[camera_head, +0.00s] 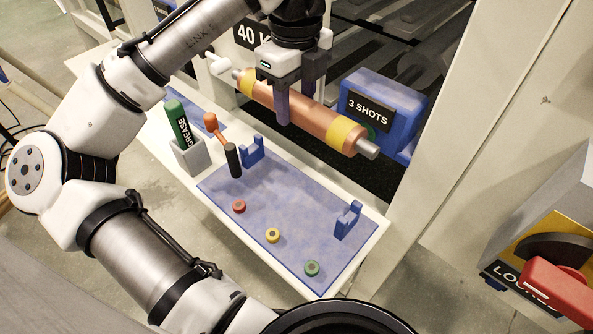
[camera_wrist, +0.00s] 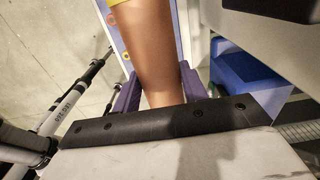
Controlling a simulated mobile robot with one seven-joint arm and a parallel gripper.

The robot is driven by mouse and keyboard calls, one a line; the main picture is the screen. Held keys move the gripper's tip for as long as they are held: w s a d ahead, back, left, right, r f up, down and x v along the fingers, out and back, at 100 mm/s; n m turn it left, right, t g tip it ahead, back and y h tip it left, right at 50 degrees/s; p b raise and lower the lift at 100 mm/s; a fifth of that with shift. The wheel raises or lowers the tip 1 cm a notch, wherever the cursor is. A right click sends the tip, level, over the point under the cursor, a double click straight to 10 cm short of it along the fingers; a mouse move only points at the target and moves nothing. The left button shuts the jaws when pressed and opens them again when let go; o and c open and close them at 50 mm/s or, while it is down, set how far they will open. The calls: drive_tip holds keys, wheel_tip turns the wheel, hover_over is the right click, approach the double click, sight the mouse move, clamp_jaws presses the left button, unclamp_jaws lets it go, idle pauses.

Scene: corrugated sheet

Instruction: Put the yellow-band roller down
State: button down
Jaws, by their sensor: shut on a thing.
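The yellow-band roller (camera_head: 300,108) is a copper-coloured cylinder with a yellow band near each end and grey shaft ends. My gripper (camera_head: 297,110) is shut on its middle and holds it above the back edge of the white bench. In the wrist view the roller (camera_wrist: 150,55) runs up the picture between the two purple fingers (camera_wrist: 155,88), with part of a yellow band at the top edge. On the blue mat (camera_head: 270,195) stand two blue cradle supports, one at the back left (camera_head: 252,152) and one at the right (camera_head: 347,220); both are empty.
A blue "3 SHOTS" box (camera_head: 385,112) is close behind the roller's right end.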

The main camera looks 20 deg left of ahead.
wheel_tip(320, 180, down, 18)
drive_tip(key=b, duration=0.3)
idle(0.3)
drive_tip(key=c, duration=0.8)
unclamp_jaws()
drive_tip(key=shift+f, duration=0.1)
drive_tip(key=shift+o, duration=0.2)
wheel_tip(320, 180, up, 12)
drive_tip(key=p, duration=0.2)
